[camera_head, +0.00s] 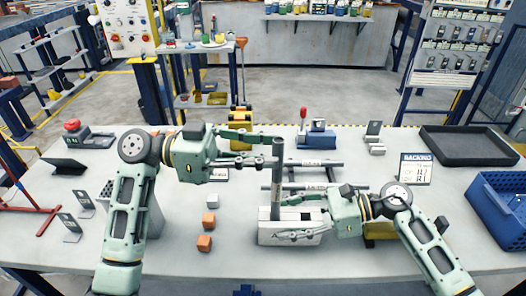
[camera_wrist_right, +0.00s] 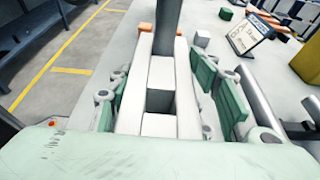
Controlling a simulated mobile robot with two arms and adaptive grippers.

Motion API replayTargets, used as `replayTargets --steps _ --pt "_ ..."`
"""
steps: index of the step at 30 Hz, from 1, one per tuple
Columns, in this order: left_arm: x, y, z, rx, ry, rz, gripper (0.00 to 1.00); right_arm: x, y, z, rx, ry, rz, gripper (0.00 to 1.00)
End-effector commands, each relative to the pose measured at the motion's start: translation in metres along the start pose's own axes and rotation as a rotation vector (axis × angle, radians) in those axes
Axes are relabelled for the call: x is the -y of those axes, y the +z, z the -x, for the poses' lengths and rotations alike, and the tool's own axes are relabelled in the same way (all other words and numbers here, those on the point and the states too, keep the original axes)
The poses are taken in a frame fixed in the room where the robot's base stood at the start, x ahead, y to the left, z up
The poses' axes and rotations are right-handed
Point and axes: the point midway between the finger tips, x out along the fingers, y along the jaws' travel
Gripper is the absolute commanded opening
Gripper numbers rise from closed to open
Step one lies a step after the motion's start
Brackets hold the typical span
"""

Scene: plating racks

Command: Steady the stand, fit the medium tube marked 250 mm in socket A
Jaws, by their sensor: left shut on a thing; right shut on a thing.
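A dark grey tube (camera_head: 278,172) stands upright at the left end of the pale stand (camera_head: 290,240). My left gripper (camera_head: 268,150) is shut on the tube near its top. My right gripper (camera_head: 300,226) is shut on the stand, its fingers along the two long sides. In the right wrist view the tube (camera_wrist_right: 167,25) meets the far end of the stand (camera_wrist_right: 157,125), and an empty dark square socket (camera_wrist_right: 160,101) shows nearer. I cannot tell how deep the tube's lower end sits. Its length marking and the socket letters are not readable.
More grey tubes (camera_head: 318,163) lie on a low rack behind the stand. Orange cubes (camera_head: 205,243) and a grey cube (camera_head: 212,201) lie left of it. A sign (camera_head: 415,169), a black tray (camera_head: 470,146) and a blue crate (camera_head: 498,212) are at right.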

Motion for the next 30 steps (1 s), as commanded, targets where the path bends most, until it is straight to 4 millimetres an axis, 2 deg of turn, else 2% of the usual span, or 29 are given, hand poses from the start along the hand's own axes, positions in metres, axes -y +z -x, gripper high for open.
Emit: replayTargets --steps 30 --pt "0.0 0.025 0.0 -0.001 0.0 0.0 0.0 0.0 0.0 0.0 0.0 0.0 0.0 0.13"
